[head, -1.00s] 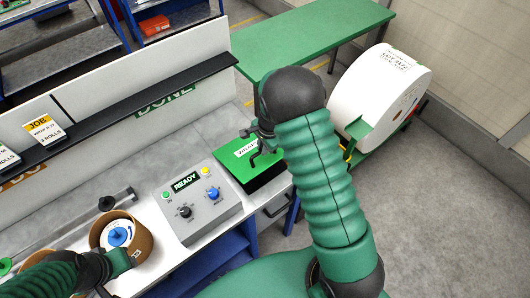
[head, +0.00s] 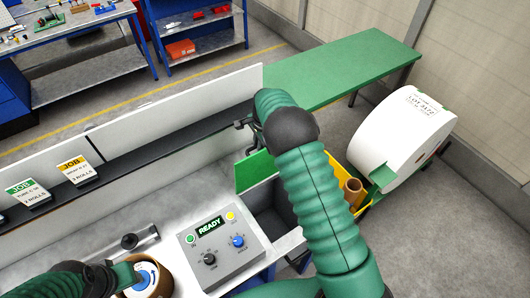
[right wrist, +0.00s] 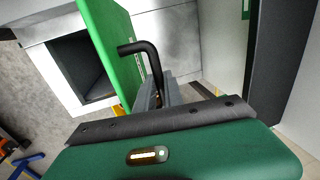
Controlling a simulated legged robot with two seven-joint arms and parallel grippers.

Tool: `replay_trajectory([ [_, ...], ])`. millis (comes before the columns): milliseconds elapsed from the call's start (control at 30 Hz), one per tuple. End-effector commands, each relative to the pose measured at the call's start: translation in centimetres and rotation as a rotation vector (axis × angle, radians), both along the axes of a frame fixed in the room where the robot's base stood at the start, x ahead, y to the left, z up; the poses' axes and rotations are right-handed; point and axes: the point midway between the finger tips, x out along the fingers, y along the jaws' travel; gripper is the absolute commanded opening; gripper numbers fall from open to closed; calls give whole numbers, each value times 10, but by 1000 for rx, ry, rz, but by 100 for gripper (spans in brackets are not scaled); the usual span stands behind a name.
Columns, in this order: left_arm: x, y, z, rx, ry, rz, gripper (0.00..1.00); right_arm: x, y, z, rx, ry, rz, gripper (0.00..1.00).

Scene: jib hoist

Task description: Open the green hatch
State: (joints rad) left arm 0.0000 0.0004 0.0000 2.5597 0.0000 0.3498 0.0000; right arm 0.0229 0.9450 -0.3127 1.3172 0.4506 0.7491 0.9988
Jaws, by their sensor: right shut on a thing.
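The green hatch (head: 255,171) stands raised at the back of its bin, and the dark bin opening (head: 272,212) shows in front of it. In the right wrist view the hatch (right wrist: 112,45) is an upright green panel with a black bent handle (right wrist: 145,52). My right gripper (right wrist: 160,98) is shut on this handle. In the head view my right gripper (head: 246,131) is at the hatch's upper edge, partly hidden by my arm. My left gripper (head: 122,277) is at a brown-rimmed roll (head: 148,278) with a blue hub at lower left; its fingers are unclear.
A grey control box (head: 219,247) reading READY stands left of the bin. A yellow bin (head: 340,172) with a brown tube and a large white roll (head: 402,130) are at right. A green table (head: 345,66) stands behind; a white panel (head: 190,105) backs the bench.

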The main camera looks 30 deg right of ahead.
Motion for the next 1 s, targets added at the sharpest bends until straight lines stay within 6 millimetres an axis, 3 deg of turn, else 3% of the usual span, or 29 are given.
replay_trajectory([
  [33, 0, 0, -4, 0, 0, 0, 36, 5, 2, -9, 4, 12, 3, 0],
  [400, 0, 0, -16, 0, 0, 0, 36, 53, 6, -17, 4, 13, 2, 0],
  [1000, 0, 0, -19, 0, 0, 0, 36, 68, 6, -16, 3, 6, -1, 0],
])
